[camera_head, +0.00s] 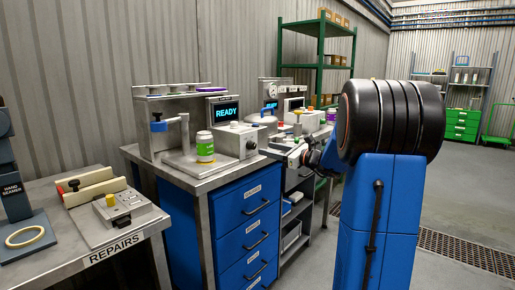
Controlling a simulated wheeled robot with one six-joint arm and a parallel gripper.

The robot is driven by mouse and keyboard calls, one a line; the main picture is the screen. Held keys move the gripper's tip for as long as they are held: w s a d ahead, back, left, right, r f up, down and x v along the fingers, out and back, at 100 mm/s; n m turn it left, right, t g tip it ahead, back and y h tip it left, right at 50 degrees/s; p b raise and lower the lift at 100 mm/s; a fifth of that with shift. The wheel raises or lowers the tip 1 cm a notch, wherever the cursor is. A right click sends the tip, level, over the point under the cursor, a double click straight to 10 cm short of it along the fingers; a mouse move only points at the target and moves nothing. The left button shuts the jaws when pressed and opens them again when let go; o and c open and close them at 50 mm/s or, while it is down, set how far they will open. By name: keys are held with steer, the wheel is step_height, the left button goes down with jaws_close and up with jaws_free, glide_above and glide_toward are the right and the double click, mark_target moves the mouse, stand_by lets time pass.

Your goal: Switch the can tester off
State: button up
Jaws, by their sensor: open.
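No label naming the can tester is readable. On the blue drawer bench, a grey metal machine (158,135) stands with a screen (225,112) reading READY. In front of the screen is a grey control box (237,143) with a dark knob on its front.
The repairs table (98,256) at left holds a hand seamer (14,190) and a grey box with a yellow button (111,199). Green shelves (320,67) stand behind. My arm blocks part of the right side. Open floor (455,205) lies at right.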

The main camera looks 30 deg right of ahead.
mark_target(254, 146)
steer(key=x, duration=0.6)
steer(key=shift+w+a, duration=0.2)
steer(key=shift+w, duration=0.15)
steer(key=c, duration=1.1)
steer(key=shift+n, duration=0.3)
steer(key=n, duration=0.5)
steer(key=shift+n, duration=0.3)
steer(key=n, duration=0.5)
steer(key=shift+a+f, duration=0.1)
steer(key=shift+o, duration=0.2)
steer(key=shift+n, duration=0.4)
